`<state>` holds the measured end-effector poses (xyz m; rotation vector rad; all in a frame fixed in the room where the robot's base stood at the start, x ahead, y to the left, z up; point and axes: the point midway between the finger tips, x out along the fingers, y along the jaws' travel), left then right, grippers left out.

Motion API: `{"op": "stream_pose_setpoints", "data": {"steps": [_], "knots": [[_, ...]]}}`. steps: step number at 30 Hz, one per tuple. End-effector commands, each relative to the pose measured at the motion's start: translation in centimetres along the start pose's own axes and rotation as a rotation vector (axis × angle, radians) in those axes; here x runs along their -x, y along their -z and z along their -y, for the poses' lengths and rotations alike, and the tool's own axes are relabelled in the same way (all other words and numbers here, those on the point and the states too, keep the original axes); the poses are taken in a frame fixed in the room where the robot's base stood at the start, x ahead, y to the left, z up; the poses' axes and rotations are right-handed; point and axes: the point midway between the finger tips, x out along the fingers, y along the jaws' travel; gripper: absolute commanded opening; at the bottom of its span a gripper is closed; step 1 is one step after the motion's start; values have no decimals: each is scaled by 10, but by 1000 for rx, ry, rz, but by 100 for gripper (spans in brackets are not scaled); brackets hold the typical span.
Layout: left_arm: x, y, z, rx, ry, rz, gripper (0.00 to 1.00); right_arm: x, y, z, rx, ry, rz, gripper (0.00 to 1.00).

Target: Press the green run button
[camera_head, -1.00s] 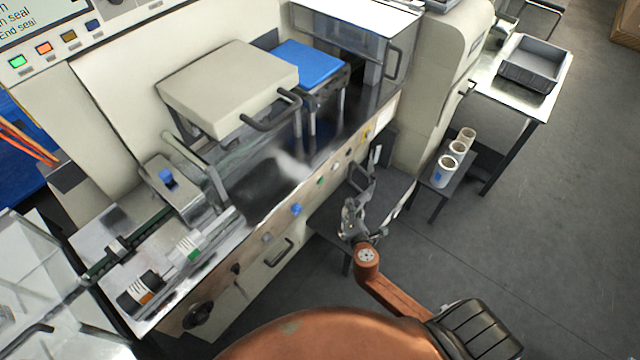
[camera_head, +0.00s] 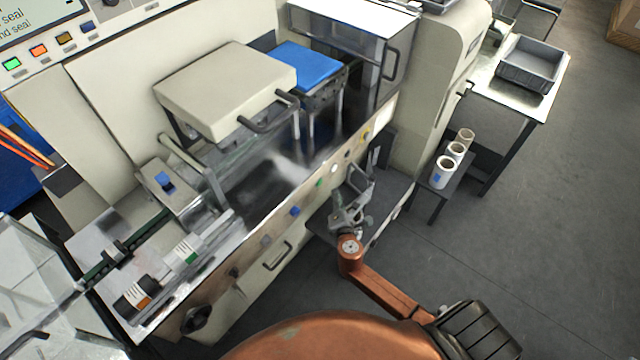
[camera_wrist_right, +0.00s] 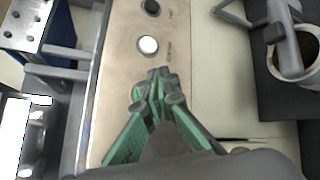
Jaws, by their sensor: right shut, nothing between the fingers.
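A small green button (camera_head: 319,182) sits in the row of buttons on the machine's front rail in the head view. Another green button (camera_head: 12,64) is on the control panel at top left. I cannot read which one is labelled run. My right gripper (camera_head: 360,180) is in front of the rail, to the right of the small green button. In the right wrist view its green-padded fingers (camera_wrist_right: 160,76) are shut and empty, over the rail just below a white button (camera_wrist_right: 148,45). They partly hide another button beside them. Contact cannot be told. My left gripper is out of view.
A blue button (camera_head: 295,211) and several other buttons share the rail (camera_head: 278,226). A drawer handle (camera_head: 278,256) juts out below. A small stand with white rolls (camera_head: 445,172) and a table with a grey bin (camera_head: 530,64) are at right. Open floor lies between.

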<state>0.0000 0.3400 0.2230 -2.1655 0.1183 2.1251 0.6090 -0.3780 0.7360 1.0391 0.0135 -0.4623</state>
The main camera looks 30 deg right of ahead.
Motion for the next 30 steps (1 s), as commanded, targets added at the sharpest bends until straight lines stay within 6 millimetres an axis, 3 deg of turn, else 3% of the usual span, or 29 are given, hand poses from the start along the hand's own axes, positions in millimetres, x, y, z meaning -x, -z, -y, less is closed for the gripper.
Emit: {"op": "stream_pose_setpoints", "data": {"steps": [10, 30], "knots": [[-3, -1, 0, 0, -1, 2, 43, -24, 18, -17, -1, 1, 0, 0], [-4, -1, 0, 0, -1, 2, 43, -26, 20, -19, 0, 0, 0, 0]]}}
